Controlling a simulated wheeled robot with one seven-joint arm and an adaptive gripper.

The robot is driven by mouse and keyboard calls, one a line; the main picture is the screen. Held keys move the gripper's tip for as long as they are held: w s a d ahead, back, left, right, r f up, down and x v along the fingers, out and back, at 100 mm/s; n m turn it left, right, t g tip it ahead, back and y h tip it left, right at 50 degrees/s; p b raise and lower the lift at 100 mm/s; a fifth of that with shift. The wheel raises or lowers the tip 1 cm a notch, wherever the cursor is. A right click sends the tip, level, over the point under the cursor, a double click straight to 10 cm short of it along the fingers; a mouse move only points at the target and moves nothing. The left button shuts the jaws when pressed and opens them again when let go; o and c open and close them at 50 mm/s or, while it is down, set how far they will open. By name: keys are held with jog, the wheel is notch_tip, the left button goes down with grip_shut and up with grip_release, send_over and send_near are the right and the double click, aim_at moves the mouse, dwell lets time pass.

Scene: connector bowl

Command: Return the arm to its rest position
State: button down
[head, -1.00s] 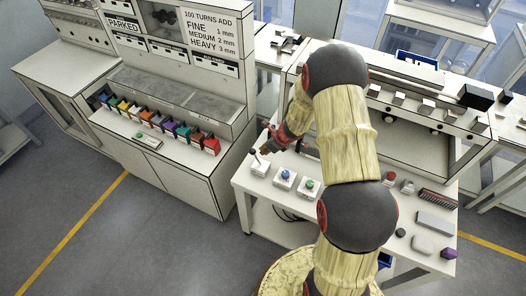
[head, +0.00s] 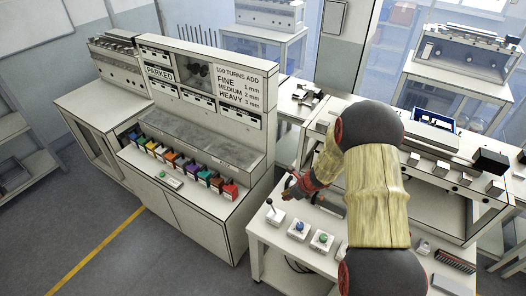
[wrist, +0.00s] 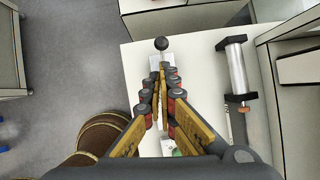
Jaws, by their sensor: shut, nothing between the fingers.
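My gripper (head: 292,190) is at the end of my bent arm, above the left end of the white bench (head: 262,232) in the head view. In the wrist view my gripper (wrist: 160,75) shows with its fingers together and nothing between them. A lever with a black ball knob (wrist: 161,44) stands just beyond the fingertips there. In the head view the lever box (head: 274,215) sits at the bench's left front corner, below and left of the gripper. Whether the fingers touch the lever cannot be told.
A blue-button box (head: 299,230) and a green-button box (head: 321,241) stand right of the lever. A silver cylinder (wrist: 237,68) lies on the bench in the wrist view. A cabinet with coloured bins (head: 185,168) stands left. Grey floor (head: 150,255) is clear in front.

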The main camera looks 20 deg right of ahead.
jog(key=s+a+r+n+h+b, duration=0.1)
jog(key=s+a+r+n+b, duration=0.3)
jog(key=s+n+b, duration=0.3)
jog(key=s+a+r+n+b, duration=0.5)
jog(key=s+n+b, duration=0.3)
jog(key=s+n, duration=0.5)
jog(key=s+a+r+n+h+b, duration=0.1)
jog(key=s+a+r+n+b, duration=0.4)
jog(key=s+n, duration=0.4)
jog(key=s+r+b, duration=0.1)
jog(key=b, duration=0.1)
jog(key=shift+s+n+h+b, duration=0.2)
jog(key=shift+n+h+b, duration=0.1)
jog(key=shift+n, duration=0.1)
jog(key=shift+a, duration=0.1)
